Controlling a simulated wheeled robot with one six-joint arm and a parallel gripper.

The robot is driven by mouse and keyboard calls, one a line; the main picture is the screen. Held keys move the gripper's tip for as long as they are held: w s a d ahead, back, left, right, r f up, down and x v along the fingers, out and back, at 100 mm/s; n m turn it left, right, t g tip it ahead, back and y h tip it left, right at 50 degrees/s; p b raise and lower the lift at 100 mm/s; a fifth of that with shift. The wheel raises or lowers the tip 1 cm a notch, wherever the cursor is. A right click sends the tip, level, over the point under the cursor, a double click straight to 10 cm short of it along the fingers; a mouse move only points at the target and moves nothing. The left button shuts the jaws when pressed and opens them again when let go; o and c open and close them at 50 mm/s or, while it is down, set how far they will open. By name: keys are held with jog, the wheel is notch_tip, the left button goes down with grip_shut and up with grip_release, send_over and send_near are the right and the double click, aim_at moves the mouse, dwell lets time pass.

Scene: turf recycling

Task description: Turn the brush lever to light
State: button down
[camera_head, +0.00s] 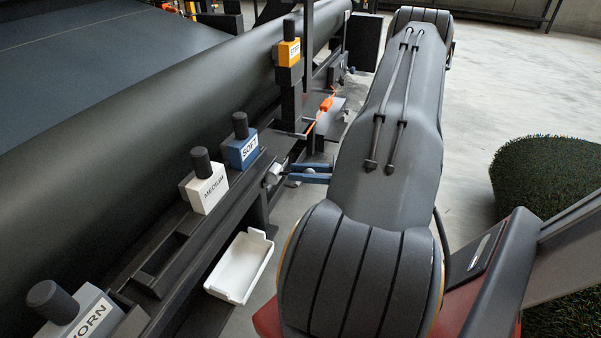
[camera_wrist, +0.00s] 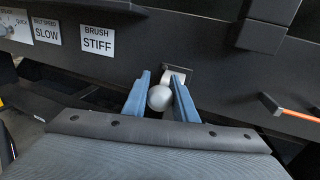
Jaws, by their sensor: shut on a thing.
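The brush lever (camera_wrist: 159,98) has a round silver-grey ball knob on a short pale arm, and it comes out of a slot in the dark rail. In the wrist view, a "BRUSH STIFF" label (camera_wrist: 97,41) is on the rail to its left. My gripper (camera_wrist: 160,80) has blue fingers, one on each side of the lever, and is shut on it. In the head view, my gripper (camera_head: 291,173) reaches left to the rail, and a silver part shows at its tips. No "light" mark can be read.
Blocks marked "MEDIUM" (camera_head: 206,188), "SOFT" (camera_head: 242,150) and "WORN" (camera_head: 88,316) stand along the rail, with a yellow block (camera_head: 289,53) farther back. A white tray (camera_head: 240,268) sits below. A turf roll (camera_head: 548,180) is at right. Another label reads "SLOW" (camera_wrist: 46,31).

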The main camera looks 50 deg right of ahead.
jog(key=shift+s+a+f, duration=0.1)
jog(key=shift+a+f, duration=0.05)
jog(key=shift+a, duration=0.2)
dwell(0.3)
jog(key=c, duration=1.4)
grip_release()
jog(key=shift+c, duration=0.2)
jog(key=shift+d, duration=0.25)
jog(key=v, duration=0.7)
jog(key=shift+s+d+p, duration=0.15)
jog(key=shift+s+p, duration=0.1)
jog(key=shift+p, duration=0.15)
